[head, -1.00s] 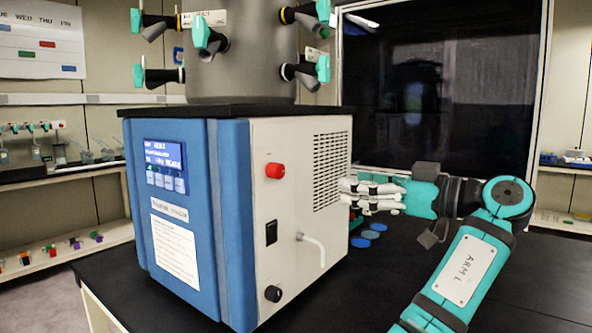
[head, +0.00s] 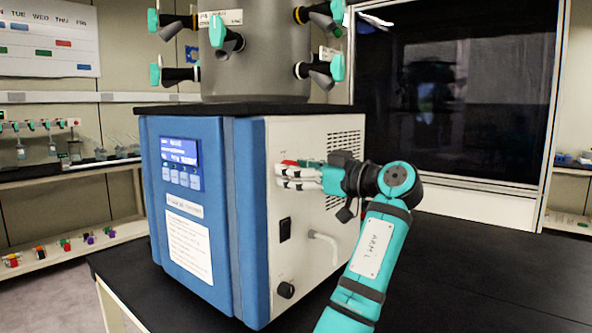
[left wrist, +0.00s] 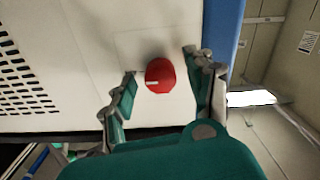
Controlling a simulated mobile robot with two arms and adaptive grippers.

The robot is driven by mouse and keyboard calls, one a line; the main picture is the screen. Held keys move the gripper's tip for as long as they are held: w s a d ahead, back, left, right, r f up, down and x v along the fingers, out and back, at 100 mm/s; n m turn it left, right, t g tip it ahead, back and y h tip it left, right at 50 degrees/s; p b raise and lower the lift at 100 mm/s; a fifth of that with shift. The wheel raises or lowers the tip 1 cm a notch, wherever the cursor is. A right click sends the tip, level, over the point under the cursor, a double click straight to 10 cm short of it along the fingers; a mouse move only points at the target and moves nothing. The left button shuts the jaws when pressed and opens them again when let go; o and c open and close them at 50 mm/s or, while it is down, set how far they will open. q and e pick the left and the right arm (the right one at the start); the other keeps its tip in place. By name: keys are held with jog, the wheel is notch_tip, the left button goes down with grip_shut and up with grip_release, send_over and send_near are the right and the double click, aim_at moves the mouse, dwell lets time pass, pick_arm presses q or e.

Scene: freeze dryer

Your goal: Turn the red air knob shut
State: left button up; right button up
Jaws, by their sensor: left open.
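The red air knob (left wrist: 160,75) is on the white side panel of the freeze dryer. It is round, with a short white mark pointing left in the left wrist view. In the head view only a bit of its red (head: 289,162) shows above my fingers. My left gripper (head: 280,177) is at the panel in front of the knob. In the left wrist view its open fingers stand on either side of the knob, with gaps visible on both sides. I see no clear contact. My right gripper is not in view.
The freeze dryer (head: 235,208) stands on a black bench (head: 470,270). Its side also carries a black switch (head: 285,229), a pale bent spout (head: 326,246) and a black knob (head: 286,290) below. Vents (left wrist: 25,88) lie left of the knob in the wrist view. The bench to the right is clear.

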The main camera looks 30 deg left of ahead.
pick_arm(q)
jog(key=shift+a, duration=0.2)
grip_shut()
dwell(0.3)
